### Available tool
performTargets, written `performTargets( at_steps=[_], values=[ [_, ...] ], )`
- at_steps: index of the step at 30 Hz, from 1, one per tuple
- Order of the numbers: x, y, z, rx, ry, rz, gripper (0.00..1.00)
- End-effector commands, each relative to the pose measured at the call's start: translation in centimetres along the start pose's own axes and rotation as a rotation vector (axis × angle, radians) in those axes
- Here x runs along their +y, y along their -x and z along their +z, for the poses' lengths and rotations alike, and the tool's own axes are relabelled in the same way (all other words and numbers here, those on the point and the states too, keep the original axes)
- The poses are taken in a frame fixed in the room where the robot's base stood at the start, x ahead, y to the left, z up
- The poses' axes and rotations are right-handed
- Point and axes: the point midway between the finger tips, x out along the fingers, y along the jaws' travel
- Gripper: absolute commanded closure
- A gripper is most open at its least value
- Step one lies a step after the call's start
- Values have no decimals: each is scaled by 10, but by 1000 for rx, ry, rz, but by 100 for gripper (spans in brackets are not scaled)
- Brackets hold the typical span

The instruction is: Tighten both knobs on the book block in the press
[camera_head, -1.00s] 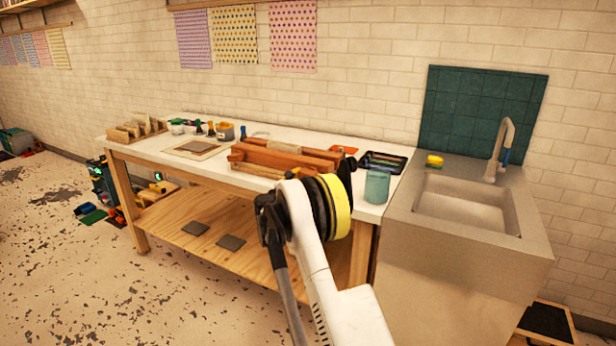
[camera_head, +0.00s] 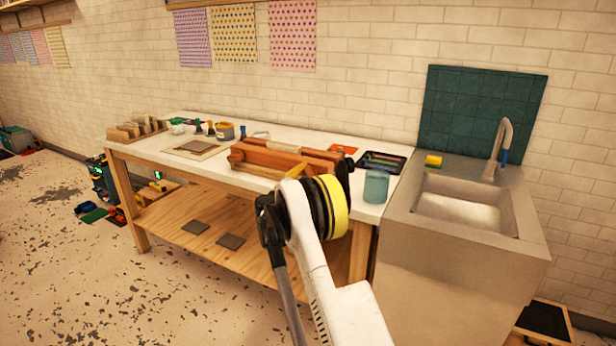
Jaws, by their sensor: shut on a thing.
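The wooden press (camera_head: 268,158) lies on the white bench top, its reddish-brown beams running left to right. A pale strip (camera_head: 284,147) shows between its beams; I cannot tell whether it is the book block. A small rounded wooden end (camera_head: 237,157) shows at the press's left; it may be a knob. My gripper (camera_head: 344,174) is a dark shape at the press's right end, mostly hidden behind my yellow-ringed wrist. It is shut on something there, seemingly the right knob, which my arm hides.
The sink (camera_head: 466,212) stands to the right. Open floor lies front left.

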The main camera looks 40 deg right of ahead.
Motion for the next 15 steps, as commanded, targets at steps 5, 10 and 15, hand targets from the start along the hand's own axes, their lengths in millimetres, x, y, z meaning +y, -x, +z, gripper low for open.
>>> performTargets(
  at_steps=[5,10,15],
  values=[
    [-1,1,-1,0,-169,-2,72],
    [-1,2,-1,0,-331,-3,72],
    [-1,2,-1,1,-492,-3,72]
  ],
)
